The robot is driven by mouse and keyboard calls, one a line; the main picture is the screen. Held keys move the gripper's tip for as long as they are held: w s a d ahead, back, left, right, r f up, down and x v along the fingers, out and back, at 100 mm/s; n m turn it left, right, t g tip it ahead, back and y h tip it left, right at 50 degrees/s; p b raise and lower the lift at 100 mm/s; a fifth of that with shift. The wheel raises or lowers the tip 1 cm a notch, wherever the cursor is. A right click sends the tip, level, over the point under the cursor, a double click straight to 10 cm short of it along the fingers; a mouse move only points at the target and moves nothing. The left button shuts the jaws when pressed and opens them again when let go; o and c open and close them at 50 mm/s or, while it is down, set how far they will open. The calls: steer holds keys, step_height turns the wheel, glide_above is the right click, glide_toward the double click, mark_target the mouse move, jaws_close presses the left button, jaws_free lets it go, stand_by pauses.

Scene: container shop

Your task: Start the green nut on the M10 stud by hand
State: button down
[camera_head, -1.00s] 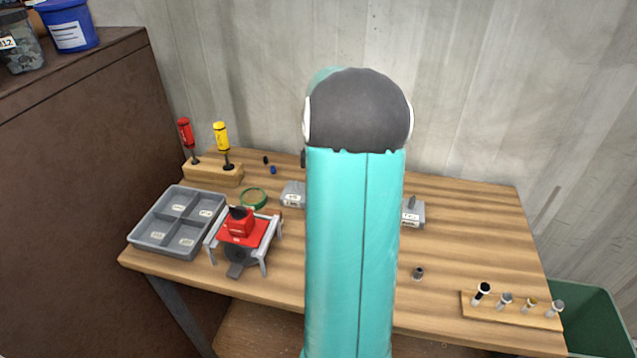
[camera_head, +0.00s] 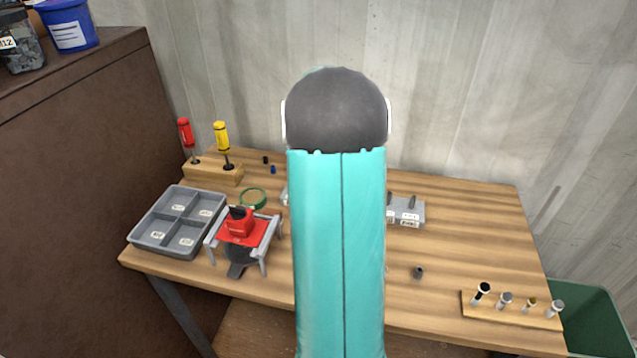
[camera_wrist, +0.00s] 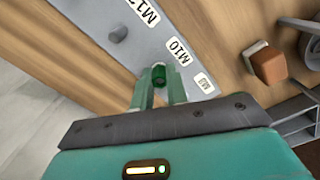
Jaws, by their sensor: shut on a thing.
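My gripper (camera_wrist: 158,88) shows in the wrist view, its fingers shut on the green nut (camera_wrist: 158,74). The nut is near the M10 label (camera_wrist: 180,51) of a grey stud block (camera_wrist: 106,35), which also bears an M12 label and another label. The M10 stud cannot be made out, so I cannot tell whether the nut touches it. In the head view a grey block with upright studs (camera_head: 406,212) shows just right of my arm, partly covered by it. My gripper and the nut are hidden behind my arm there.
Left on the bench (camera_head: 455,230) are a grey divided tray (camera_head: 137,235), a red vise-like fixture (camera_head: 240,225), a green ring (camera_head: 253,198) and screwdrivers in a wooden rack (camera_head: 213,173). At right are a small dark part (camera_head: 418,272) and a wooden holder (camera_head: 511,312).

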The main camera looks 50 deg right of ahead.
steer(key=shift+m, duration=1.2)
steer(key=c, duration=1.3)
jaws_free()
steer(key=shift+r, duration=0.1)
steer(key=shift+r, duration=2.9)
